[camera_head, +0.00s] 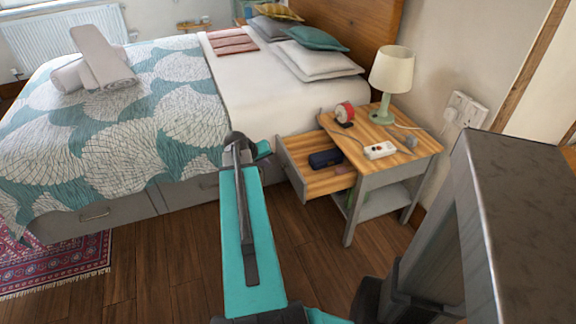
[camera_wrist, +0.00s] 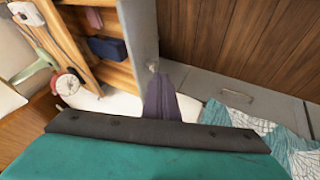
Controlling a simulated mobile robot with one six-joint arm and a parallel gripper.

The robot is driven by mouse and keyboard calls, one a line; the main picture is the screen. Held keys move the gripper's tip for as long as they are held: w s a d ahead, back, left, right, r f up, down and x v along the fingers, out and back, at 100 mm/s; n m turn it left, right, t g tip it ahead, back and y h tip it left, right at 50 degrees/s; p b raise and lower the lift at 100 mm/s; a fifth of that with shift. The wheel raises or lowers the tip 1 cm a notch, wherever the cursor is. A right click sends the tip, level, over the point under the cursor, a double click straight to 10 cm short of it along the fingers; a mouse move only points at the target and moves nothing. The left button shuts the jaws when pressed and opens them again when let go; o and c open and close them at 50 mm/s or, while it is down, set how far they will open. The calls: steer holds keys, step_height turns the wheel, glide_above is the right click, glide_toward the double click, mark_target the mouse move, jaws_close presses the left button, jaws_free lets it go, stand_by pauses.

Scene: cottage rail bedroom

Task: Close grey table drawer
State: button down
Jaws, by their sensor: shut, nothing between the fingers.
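The grey bedside table (camera_head: 352,205) has a wooden top and stands right of the bed. Its drawer (camera_head: 292,172) is pulled well out toward the bed. The drawer holds a dark blue case (camera_head: 325,158) and a small pinkish item (camera_head: 345,171). In the wrist view the grey drawer front (camera_wrist: 140,30) runs down to a small knob (camera_wrist: 152,66). My gripper (camera_wrist: 164,82) is shut and empty, with its dark tip close to the knob end of the drawer front. I cannot tell whether they touch. In the head view my teal arm hides most of the gripper.
On the tabletop are a lamp (camera_head: 391,75), a red and white alarm clock (camera_head: 345,111) and a white power strip (camera_head: 380,150). The bed (camera_head: 130,130) with grey under-bed drawers (camera_head: 100,212) is left of the open drawer. Wooden floor (camera_head: 180,260) is clear in front.

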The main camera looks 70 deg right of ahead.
steer(key=shift+s+d+r, duration=0.35)
steer(key=shift+s+d, duration=0.1)
steer(key=shift+d+f, duration=0.1)
steer(key=shift+f, duration=0.05)
glide_toward(291, 167)
step_height(291, 167, down, 3)
steer(key=w, duration=0.1)
steer(key=shift+s+d+f+p, duration=0.2)
steer(key=shift+s+d+p, duration=0.4)
steer(key=shift+d, duration=0.4)
steer(key=shift+d, duration=0.15)
